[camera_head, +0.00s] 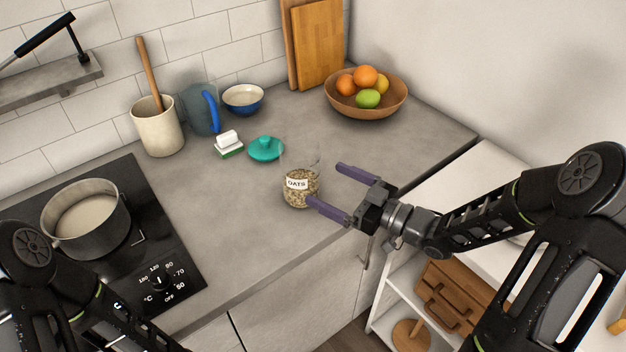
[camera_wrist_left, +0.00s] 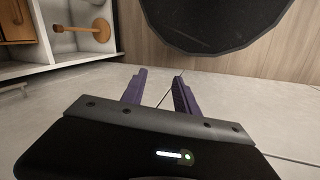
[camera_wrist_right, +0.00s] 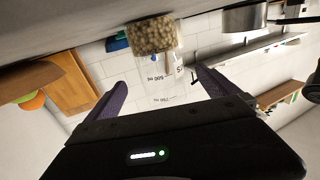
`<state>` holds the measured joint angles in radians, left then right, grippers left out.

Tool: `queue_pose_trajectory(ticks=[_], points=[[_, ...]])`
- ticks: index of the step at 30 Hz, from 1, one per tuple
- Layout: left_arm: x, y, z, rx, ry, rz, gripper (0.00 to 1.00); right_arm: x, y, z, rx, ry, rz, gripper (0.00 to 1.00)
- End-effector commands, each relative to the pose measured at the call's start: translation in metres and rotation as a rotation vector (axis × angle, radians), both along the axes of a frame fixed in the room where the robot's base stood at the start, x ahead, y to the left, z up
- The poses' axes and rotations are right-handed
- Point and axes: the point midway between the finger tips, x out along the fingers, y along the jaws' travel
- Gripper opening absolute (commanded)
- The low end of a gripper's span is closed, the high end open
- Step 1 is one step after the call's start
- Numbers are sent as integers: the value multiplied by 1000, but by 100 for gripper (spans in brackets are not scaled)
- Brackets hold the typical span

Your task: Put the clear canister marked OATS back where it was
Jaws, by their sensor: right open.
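The clear canister marked OATS (camera_head: 300,186) stands upright on the grey counter, partly filled with oats and with an open top. My right gripper (camera_head: 323,185) is open, its purple fingers pointing at the canister from the right. The near fingertip overlaps the canister's lower right edge in the head view; I cannot tell if it touches. In the right wrist view the canister (camera_wrist_right: 155,45) shows upside down, between and beyond the fingertips, with ml marks on its wall. A teal lid with a knob (camera_head: 265,149) lies behind it. My left gripper (camera_wrist_left: 158,75) is open and empty above the floor.
Behind stand a utensil crock (camera_head: 158,128), a blue-handled jug (camera_head: 201,110), a blue bowl (camera_head: 243,98) and a sponge (camera_head: 228,144). A fruit bowl (camera_head: 367,103) is at back right, a pot (camera_head: 85,218) on the left hob. A white shelf unit (camera_head: 392,290) stands at right.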

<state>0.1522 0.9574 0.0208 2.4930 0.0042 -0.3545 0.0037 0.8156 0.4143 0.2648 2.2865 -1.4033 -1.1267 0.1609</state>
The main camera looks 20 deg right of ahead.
Motion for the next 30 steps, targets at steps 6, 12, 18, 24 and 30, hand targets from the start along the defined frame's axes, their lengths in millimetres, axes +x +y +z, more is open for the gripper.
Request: queue_pose_trajectory(ticks=[6,12,18,24,30], points=[[1,0,-6,-2,-3,-1,36,-23,-20,-1,-1,0,-1,99],[1,0,-6,-3,-3,-1,36,-28,-23,1,1,-1,0,99],[1,0,-6,-2,-3,-1,36,-27,-23,1,1,-1,0,99],[1,0,-6,-2,-3,0,36,-27,-23,0,0,0,0,99],[1,0,-6,-2,-3,-1,36,-27,-22,0,0,0,0,99]])
